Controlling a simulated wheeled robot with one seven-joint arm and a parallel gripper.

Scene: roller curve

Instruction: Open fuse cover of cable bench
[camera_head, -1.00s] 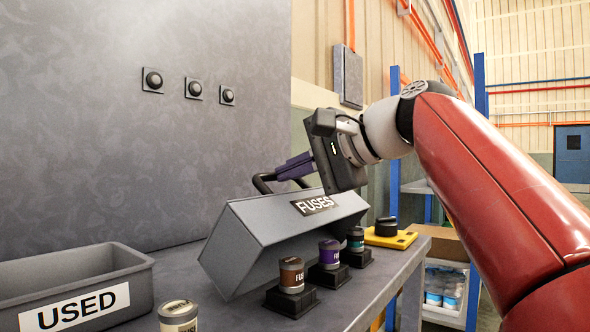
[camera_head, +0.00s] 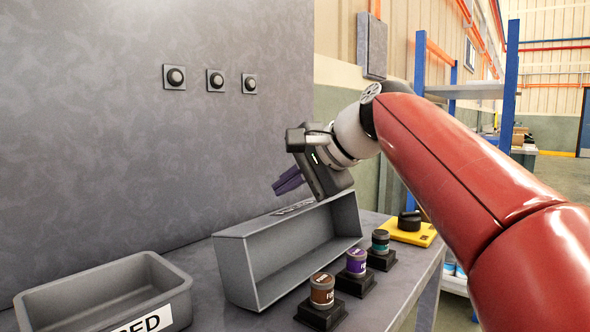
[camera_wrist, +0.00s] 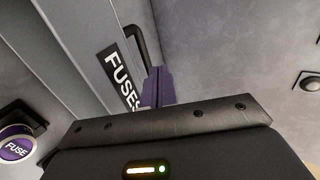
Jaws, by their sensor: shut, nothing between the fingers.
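The grey fuse cover (camera_head: 235,262) is swung up and back, its hollow inside facing the front of the bench. Its FUSES label (camera_head: 294,208) now lies along the top; the label also shows in the wrist view (camera_wrist: 119,78), with the black handle (camera_wrist: 143,46) next to it. My gripper (camera_head: 288,181) is above and behind the cover's top, its purple fingers shut and empty. In the wrist view the fingers (camera_wrist: 157,88) are beside the handle; whether they touch it I cannot tell. Brown (camera_head: 321,291), purple (camera_head: 356,262) and teal (camera_head: 380,241) fuses stand uncovered on black sockets.
A yellow base with a black knob (camera_head: 409,225) is at the right end.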

